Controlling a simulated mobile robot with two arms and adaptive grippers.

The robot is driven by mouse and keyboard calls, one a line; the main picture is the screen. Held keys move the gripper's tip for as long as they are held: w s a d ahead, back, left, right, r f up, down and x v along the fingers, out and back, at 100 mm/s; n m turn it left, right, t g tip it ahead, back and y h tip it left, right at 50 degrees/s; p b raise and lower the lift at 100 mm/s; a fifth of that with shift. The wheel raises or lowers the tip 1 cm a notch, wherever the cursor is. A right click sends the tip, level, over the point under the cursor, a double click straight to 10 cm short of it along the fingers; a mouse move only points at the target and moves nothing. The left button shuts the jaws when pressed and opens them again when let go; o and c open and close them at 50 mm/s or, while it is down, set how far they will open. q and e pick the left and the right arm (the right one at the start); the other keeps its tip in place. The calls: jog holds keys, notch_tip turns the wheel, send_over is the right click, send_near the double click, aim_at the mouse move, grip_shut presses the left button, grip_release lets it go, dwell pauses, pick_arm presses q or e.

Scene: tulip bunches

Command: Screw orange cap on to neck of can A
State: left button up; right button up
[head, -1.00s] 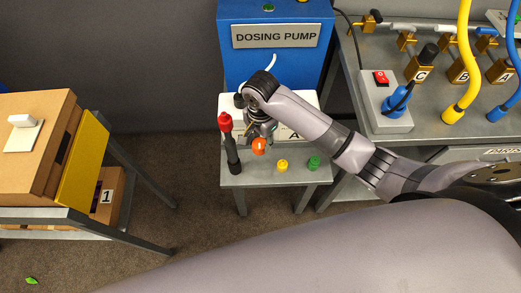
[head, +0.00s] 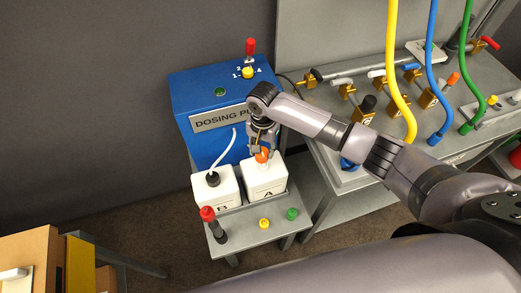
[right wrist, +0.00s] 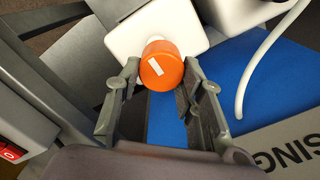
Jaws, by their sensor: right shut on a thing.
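Can A (head: 268,184) is a white can marked A, standing upright on the small grey stand in front of the dosing pump. The orange cap (head: 262,155) is at the top of can A, over its neck. My right gripper (head: 262,150) reaches down from above and is shut on the cap. In the right wrist view, the orange cap (right wrist: 161,68) with a white mark sits between the two fingertips, and white can A (right wrist: 122,40) is behind it. My left gripper is not in view.
Can B (head: 215,190), with a black cap and white tube, stands left of can A. A red-and-black tool (head: 212,222), a yellow cap (head: 264,223) and a green cap (head: 292,214) are at the stand's front. The blue dosing pump (head: 190,100) is behind; a valve bench (head: 330,135) is right.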

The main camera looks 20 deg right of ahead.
aim_at(265, 149)
jog(key=shift+w+d+r, duration=0.2)
jog(key=shift+d+r, duration=0.05)
jog(key=shift+d, duration=0.15)
jog(key=shift+s, duration=0.15)
jog(key=shift+r+p, duration=0.15)
jog(key=shift+p, duration=0.25)
jog(key=shift+f, duration=0.7)
jog(key=shift+f+b, duration=0.3)
jog(key=shift+f, duration=0.05)
jog(key=shift+f+b, duration=0.35)
jog(key=shift+f, duration=0.45)
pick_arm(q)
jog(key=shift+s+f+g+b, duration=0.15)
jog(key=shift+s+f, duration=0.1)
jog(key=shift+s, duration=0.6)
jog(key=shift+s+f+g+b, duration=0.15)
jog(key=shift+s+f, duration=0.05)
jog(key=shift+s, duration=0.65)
pick_arm(e)
jog(key=shift+f, duration=0.8)
pick_arm(q)
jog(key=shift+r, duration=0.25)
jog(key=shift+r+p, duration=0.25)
jog(key=shift+p, duration=0.2)
